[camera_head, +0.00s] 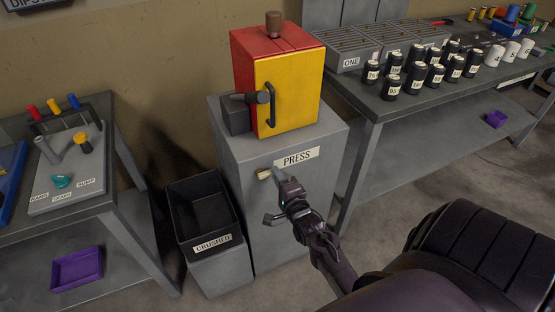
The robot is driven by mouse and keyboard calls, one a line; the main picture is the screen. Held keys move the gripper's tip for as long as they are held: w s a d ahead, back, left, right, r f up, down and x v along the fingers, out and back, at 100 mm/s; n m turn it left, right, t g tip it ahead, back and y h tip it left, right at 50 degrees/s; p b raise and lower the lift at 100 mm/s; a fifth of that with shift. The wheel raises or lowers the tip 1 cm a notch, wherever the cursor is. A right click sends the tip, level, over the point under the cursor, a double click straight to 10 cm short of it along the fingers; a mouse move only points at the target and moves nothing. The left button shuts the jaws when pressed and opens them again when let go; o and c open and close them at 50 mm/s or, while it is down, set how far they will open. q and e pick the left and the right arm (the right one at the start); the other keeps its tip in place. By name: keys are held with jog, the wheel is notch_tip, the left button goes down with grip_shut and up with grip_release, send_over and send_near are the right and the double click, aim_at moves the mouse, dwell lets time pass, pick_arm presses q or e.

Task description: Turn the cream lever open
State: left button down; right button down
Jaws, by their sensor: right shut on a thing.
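The cream lever (263,174) is on the front of the grey press cabinet (235,160), just left of and below the PRESS label (296,158). Only its pale end shows; the rest is hidden by my right gripper (278,176). That gripper reaches in from the lower right and is shut on the lever. A grey handle-like piece (272,217) shows beside my right wrist, and I cannot tell what it belongs to. My left gripper is not in view.
A red box with a yellow door (290,92) and black handle stands on the cabinet. A dark CRUSHED bin (222,262) stands on the left. Benches flank the cabinet, the right one (385,108) holding several black canisters (417,78).

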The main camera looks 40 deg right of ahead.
jog(key=c, duration=1.4)
grip_release()
jog(key=shift+s, duration=0.1)
jog(key=v, duration=0.7)
jog(key=shift+s+b, duration=0.3)
jog(key=shift+b, duration=0.05)
jog(key=shift+a+f, duration=0.1)
jog(key=shift+a, duration=0.05)
